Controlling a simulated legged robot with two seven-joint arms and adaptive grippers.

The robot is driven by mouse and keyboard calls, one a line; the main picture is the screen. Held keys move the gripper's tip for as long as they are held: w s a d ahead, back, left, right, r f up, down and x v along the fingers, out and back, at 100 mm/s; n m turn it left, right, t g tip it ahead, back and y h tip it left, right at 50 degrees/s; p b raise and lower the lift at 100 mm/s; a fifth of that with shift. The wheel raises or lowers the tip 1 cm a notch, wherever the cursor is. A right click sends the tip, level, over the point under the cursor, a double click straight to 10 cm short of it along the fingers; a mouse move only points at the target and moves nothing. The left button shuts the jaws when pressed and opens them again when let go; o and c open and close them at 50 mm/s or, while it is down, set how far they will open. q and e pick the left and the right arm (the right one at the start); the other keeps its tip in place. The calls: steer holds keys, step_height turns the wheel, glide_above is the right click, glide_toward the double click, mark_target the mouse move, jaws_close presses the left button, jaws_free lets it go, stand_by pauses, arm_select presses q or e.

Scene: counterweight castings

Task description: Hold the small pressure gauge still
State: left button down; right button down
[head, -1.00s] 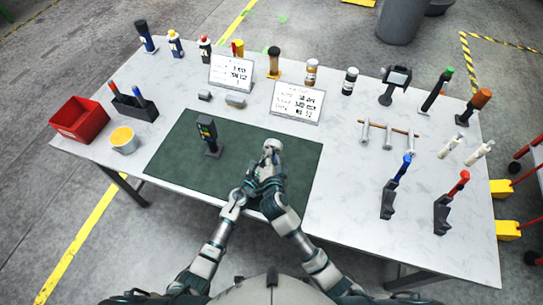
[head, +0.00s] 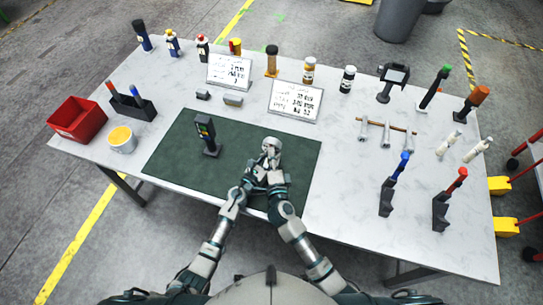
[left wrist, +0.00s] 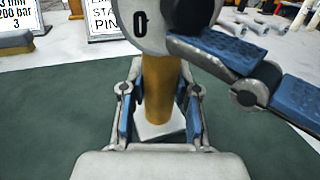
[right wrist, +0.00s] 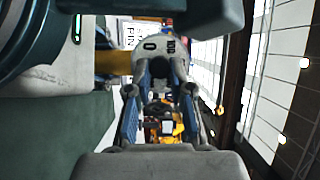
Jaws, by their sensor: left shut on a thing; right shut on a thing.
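The small pressure gauge (head: 271,144) stands over the front part of the green mat. In the left wrist view its grey round head (left wrist: 150,28) with a "0" sits on a brass stem (left wrist: 161,88) above a small white square base. My left gripper (head: 251,174) has its fingers on both sides of the stem, shut on it. My right gripper (head: 271,166) is shut on the gauge's head; its blue pads reach in from the right in the left wrist view. The right wrist view shows the marked head (right wrist: 150,46) between its fingertips, partly hidden by them.
A black handheld device (head: 206,134) stands on the green mat (head: 170,155) to the left. Two white sign cards (head: 296,101) and two small grey blocks (head: 232,99) are behind. Tools on stands (head: 390,185) are to the right. A red bin (head: 77,119) is far left.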

steer(key=shift+d+f, duration=0.35)
steer(key=shift+f, duration=0.05)
steer(key=c, duration=1.1)
jaws_free()
steer(key=shift+c, duration=0.2)
steer(key=shift+o, duration=0.6)
steer(key=shift+a+r, duration=0.2)
steer(key=shift+a, duration=0.05)
steer(key=s+d, duration=0.1)
steer(key=s, duration=1)
steer(key=shift+s+d, duration=0.3)
steer(key=shift+s, duration=0.1)
